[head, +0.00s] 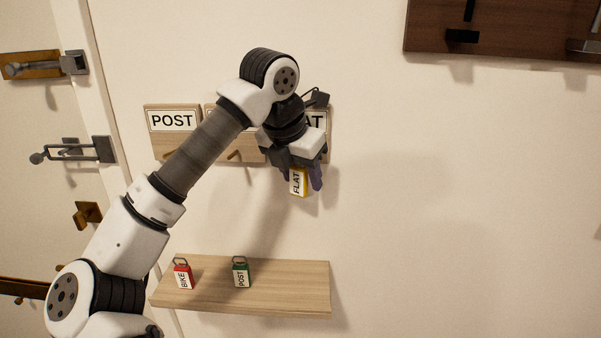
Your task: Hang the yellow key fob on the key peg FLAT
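The yellow key fob (299,182), with a white label reading FLAT, is between the fingers of my gripper (301,180). The gripper appears shut on it and holds it in front of the wall, at the lower edge of the right-hand peg board. The FLAT board (318,124) is mostly hidden behind my gripper and wrist; only the end of its label shows. Its peg is hidden, so I cannot tell whether the fob's ring touches it.
The POST board (172,121) is at the left, and a middle board is mostly covered by my arm. A wooden shelf (290,300) below holds a red BIKE fob (183,274) and a green POST fob (241,272). A dark wall panel (520,30) is at the upper right. The wall at right is clear.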

